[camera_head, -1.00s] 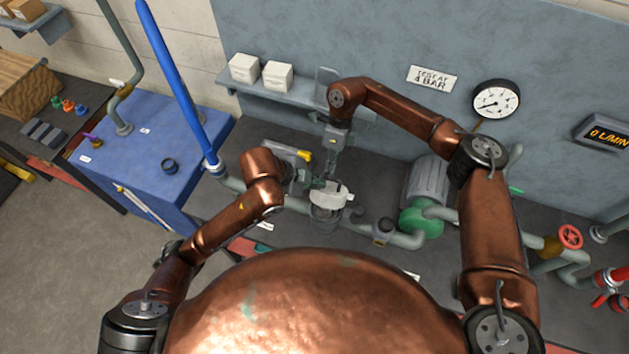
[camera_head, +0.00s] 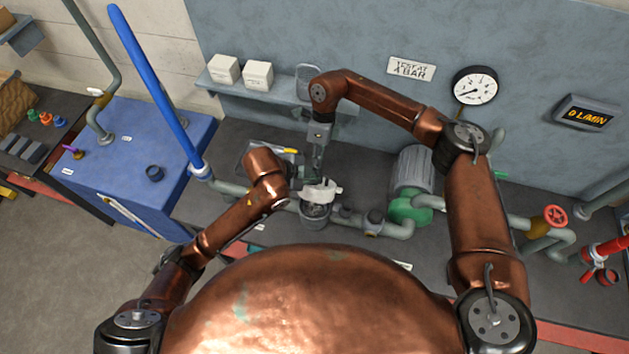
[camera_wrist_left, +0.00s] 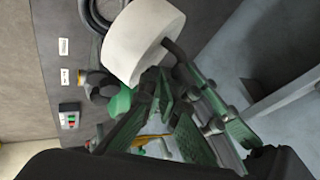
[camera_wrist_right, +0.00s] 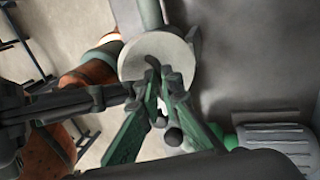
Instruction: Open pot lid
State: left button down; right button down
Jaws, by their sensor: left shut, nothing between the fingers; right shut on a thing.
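The pot lid (camera_head: 322,188) is a pale disc just above the grey pot (camera_head: 314,216). Part of the pot's inside shows beneath it. My right gripper (camera_head: 313,176) comes down from above and is shut on the lid's handle; the pale disc (camera_wrist_right: 150,62) and dark handle lie at its fingertips (camera_wrist_right: 156,76) in the right wrist view. My left gripper (camera_head: 297,186) is shut and empty, close to the left of the lid. The left wrist view shows the lid (camera_wrist_left: 140,45) just beyond its fingertips (camera_wrist_left: 162,84). The exact gap is unclear.
A green-ended motor (camera_head: 408,205) and pipework stand right of the pot. A blue cabinet (camera_head: 130,150) with an upright blue pipe (camera_head: 155,85) stands left. A shelf with white boxes (camera_head: 258,75) is behind. Both arms crowd the pot.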

pick_arm(q)
jog(key=shift+w, duration=0.45)
pick_arm(e)
jog(key=shift+x, duration=0.85)
pick_arm(q)
jog(key=shift+w+r, duration=0.1)
pick_arm(e)
jog(key=c, duration=2.2)
grip_release()
jog(key=shift+d, duration=0.15)
pick_arm(q)
jog(key=shift+w, duration=0.2)
pick_arm(e)
jog(key=shift+o, duration=0.8)
jog(key=shift+w+f, duration=0.1)
jog(key=shift+w, duration=0.05)
pick_arm(q)
jog(key=shift+w, duration=0.1)
pick_arm(e)
jog(key=shift+w, duration=0.2)
pick_arm(q)
jog(key=shift+s, duration=0.25)
pick_arm(e)
jog(key=shift+r, duration=0.25)
